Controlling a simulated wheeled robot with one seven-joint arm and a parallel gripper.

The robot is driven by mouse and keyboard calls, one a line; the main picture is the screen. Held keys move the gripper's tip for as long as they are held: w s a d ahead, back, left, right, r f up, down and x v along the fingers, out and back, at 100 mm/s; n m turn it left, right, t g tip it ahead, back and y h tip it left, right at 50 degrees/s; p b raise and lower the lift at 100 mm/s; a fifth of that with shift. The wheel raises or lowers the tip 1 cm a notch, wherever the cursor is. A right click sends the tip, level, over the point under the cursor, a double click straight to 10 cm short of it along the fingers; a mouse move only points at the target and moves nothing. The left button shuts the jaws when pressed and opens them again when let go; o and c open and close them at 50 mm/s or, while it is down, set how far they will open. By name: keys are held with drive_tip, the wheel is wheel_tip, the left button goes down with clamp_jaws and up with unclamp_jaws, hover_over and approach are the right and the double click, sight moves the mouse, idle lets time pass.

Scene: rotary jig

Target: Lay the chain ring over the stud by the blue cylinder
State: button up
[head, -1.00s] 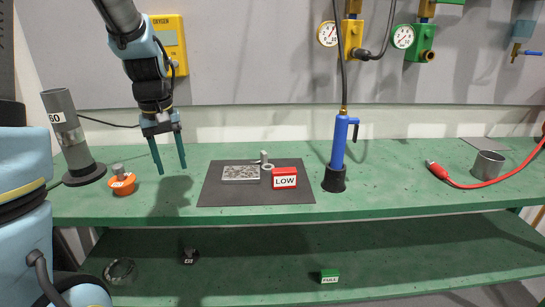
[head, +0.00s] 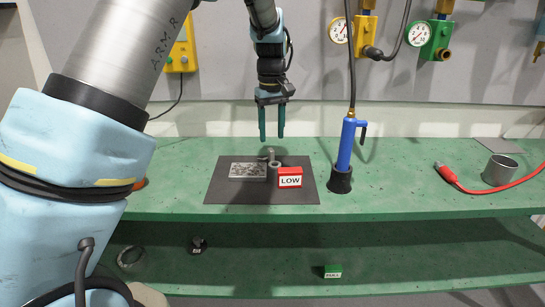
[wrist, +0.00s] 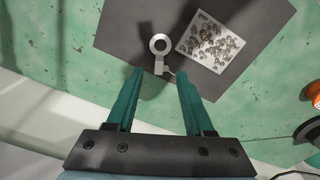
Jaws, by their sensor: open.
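My gripper (head: 272,137) is open and empty, pointing down above the back edge of the dark mat (head: 225,193). The blue cylinder (head: 347,145) stands tilted in a black base right of the mat. No chain can be made out.
A speckled metal plate (head: 247,170) lies left of the ring. A dark hose (head: 350,60) rises from the blue cylinder. A metal cup (head: 499,170) and red cable (head: 470,185) are at the right. The bench between cylinder and cable is clear.

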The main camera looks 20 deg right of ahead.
sight(272, 151)
drive_tip(key=shift+f+p, duration=1.1)
drive_tip(key=shift+f, duration=2.25)
clamp_jaws()
